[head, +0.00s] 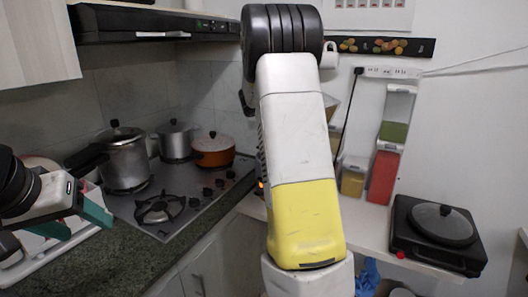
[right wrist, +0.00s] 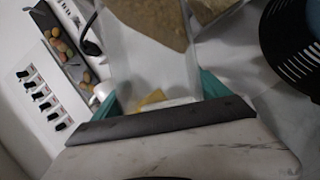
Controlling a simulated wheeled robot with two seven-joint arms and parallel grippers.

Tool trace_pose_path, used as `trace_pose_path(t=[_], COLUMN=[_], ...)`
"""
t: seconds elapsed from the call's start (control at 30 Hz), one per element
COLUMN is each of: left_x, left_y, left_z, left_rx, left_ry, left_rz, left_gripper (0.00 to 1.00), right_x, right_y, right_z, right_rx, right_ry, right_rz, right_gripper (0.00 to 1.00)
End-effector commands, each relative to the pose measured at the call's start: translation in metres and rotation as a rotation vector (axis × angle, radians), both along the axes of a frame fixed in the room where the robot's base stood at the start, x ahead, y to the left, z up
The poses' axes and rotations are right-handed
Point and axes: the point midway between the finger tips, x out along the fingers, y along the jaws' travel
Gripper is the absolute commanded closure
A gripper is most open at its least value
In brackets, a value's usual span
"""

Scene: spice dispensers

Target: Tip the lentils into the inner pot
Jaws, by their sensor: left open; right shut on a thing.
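My right gripper (right wrist: 160,97) has teal fingers on both sides of a clear container (right wrist: 133,62) and is shut on it. Tan grainy contents (right wrist: 150,18) show through its far part, and a yellowish patch shows between the fingers. I cannot tell for certain that the contents are lentils. In the head view my right arm rises in the middle and hides that gripper. My left gripper (head: 77,215) is open and empty at the left, above the counter. I cannot make out which vessel is the inner pot.
A tall steel pot (head: 126,160), a smaller steel pot (head: 176,141) and an orange pot (head: 212,150) stand on the hob. A lidded pan (head: 442,224) sits on a black cooker (head: 405,235) at right. Green (head: 394,132), red (head: 383,177) and yellow (head: 352,183) dispensers stand by the wall.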

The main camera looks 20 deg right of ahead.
Motion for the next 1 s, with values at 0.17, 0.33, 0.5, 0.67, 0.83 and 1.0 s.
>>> trace_pose_path(t=[0.17, 0.33, 0.5, 0.67, 0.83, 1.0], left_x=[0.0, 0.0, 0.0, 0.0, 0.0, 0.0], left_y=[0.0, 0.0, 0.0, 0.0, 0.0, 0.0], left_z=[0.0, 0.0, 0.0, 0.0, 0.0, 0.0], left_rx=[0.0, 0.0, 0.0, 0.0, 0.0, 0.0], left_ry=[0.0, 0.0, 0.0, 0.0, 0.0, 0.0], left_rz=[0.0, 0.0, 0.0, 0.0, 0.0, 0.0], left_gripper=[0.42, 0.42, 0.42, 0.42, 0.42, 0.42], right_x=[0.0008, 0.0015, 0.0031, 0.0051, 0.0073, 0.0095], right_y=[0.0008, 0.0015, 0.003, 0.0049, 0.0069, 0.0089], right_z=[-0.0008, -0.0024, -0.0035, -0.0045, -0.0061, -0.0074], right_rx=[-0.019, -0.034, -0.05, -0.065, -0.082, -0.096], right_ry=[0.017, 0.035, 0.05, 0.066, 0.083, 0.099], right_rz=[0.0, 0.001, 0.001, 0.0, 0.0, 0.0], right_gripper=[0.87, 0.87, 0.87, 0.87, 0.87, 0.87])
